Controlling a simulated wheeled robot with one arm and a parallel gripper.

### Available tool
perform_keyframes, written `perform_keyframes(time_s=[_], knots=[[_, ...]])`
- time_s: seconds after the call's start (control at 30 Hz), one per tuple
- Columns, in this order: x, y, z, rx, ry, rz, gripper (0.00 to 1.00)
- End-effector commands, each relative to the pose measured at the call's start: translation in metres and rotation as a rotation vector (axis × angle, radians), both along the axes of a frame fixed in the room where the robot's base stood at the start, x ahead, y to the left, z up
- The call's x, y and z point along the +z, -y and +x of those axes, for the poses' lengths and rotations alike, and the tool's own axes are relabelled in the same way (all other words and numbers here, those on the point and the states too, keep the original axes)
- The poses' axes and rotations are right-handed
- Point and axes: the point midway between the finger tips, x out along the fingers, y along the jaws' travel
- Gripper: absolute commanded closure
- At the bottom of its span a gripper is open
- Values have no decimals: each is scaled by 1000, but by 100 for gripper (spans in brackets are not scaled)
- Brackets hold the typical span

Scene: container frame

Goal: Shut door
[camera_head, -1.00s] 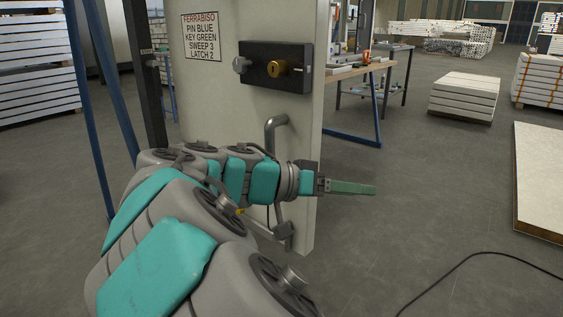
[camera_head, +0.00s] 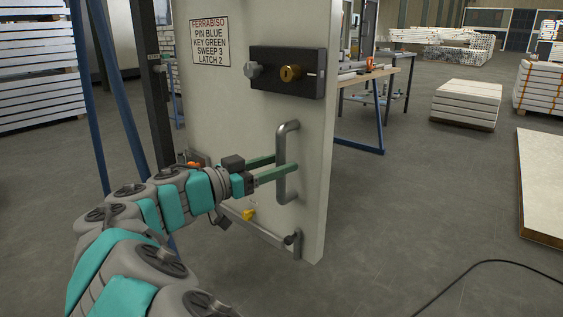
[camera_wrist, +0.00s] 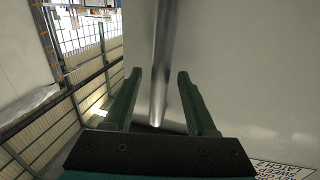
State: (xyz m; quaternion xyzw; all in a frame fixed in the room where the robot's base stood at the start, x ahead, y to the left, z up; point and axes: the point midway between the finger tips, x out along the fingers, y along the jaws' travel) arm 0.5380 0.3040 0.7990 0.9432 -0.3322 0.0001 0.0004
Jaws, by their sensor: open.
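The door (camera_head: 225,110) is a pale panel standing ajar, its free edge toward the right in the head view. It carries a metal pull handle (camera_head: 282,145), a black lock box (camera_head: 287,72) with a knob and a brass cylinder, and a printed sign. My gripper (camera_head: 287,167) is open at the handle, its green fingers pointing right. In the wrist view the handle bar (camera_wrist: 162,60) runs between the two fingertips (camera_wrist: 159,75), with a gap visible on both sides. The door face fills the right of that view.
A dark post with blue braces (camera_head: 118,95) stands left of the door. A workbench (camera_head: 365,80) is behind it. White stacked panels (camera_head: 467,103) and a large board (camera_head: 543,190) lie to the right. A black cable (camera_head: 470,275) crosses otherwise open floor.

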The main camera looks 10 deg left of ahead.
Motion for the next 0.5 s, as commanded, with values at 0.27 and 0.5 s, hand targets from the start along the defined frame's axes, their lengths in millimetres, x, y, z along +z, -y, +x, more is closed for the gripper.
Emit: perform_keyframes(time_s=[0.27, 0.5], knots=[[0, 7, 9, 3, 0, 0, 43], [0, 7, 9, 2, 0, 0, 52]])
